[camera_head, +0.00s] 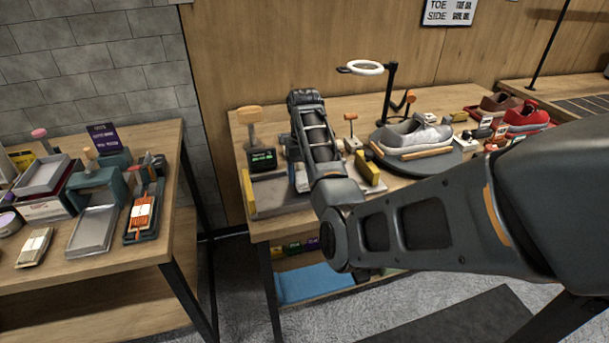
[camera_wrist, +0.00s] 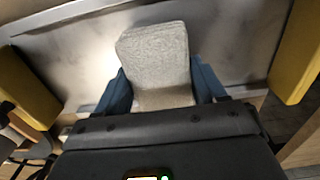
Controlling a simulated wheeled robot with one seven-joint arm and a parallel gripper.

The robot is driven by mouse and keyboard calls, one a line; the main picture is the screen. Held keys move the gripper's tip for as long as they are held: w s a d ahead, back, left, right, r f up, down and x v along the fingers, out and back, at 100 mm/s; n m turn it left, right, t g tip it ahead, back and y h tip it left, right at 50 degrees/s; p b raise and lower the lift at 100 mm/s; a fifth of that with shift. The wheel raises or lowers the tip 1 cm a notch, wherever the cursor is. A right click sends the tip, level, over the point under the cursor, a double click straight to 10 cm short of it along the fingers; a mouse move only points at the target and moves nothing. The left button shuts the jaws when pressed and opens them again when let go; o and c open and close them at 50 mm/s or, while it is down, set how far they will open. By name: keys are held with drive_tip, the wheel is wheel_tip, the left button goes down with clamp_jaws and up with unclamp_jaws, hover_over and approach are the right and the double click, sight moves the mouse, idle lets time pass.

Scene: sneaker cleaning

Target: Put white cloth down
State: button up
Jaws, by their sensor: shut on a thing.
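The white cloth (camera_wrist: 155,55) shows in the wrist view as a pale grey-white, woven-looking folded pad. My gripper (camera_wrist: 163,88) is shut on it, with a blue finger on each side. Below the cloth is a flat grey metal tray (camera_wrist: 85,55), which also shows on the left part of the worktable in the head view (camera_head: 275,205). I cannot tell whether the cloth touches the tray. In the head view my arm hides most of the gripper and cloth.
Yellow blocks flank the tray on the left (camera_wrist: 25,90) and right (camera_wrist: 298,55). A small dark display (camera_head: 262,159) stands behind it. A grey sneaker (camera_head: 413,135) sits on a round stand to the right. A side table (camera_head: 120,270) at left holds trays and boxes.

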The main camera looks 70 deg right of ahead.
drive_tip(key=shift+f, duration=0.8)
drive_tip(key=shift+f, duration=0.15)
drive_tip(key=o, duration=1.1)
wheel_tip(320, 180, up, 9)
drive_tip(key=shift+w+f, duration=0.1)
drive_tip(key=shift+f, duration=0.1)
drive_tip(key=shift+r, duration=0.9)
drive_tip(key=shift+d+r, duration=0.1)
drive_tip(key=shift+r, duration=0.85)
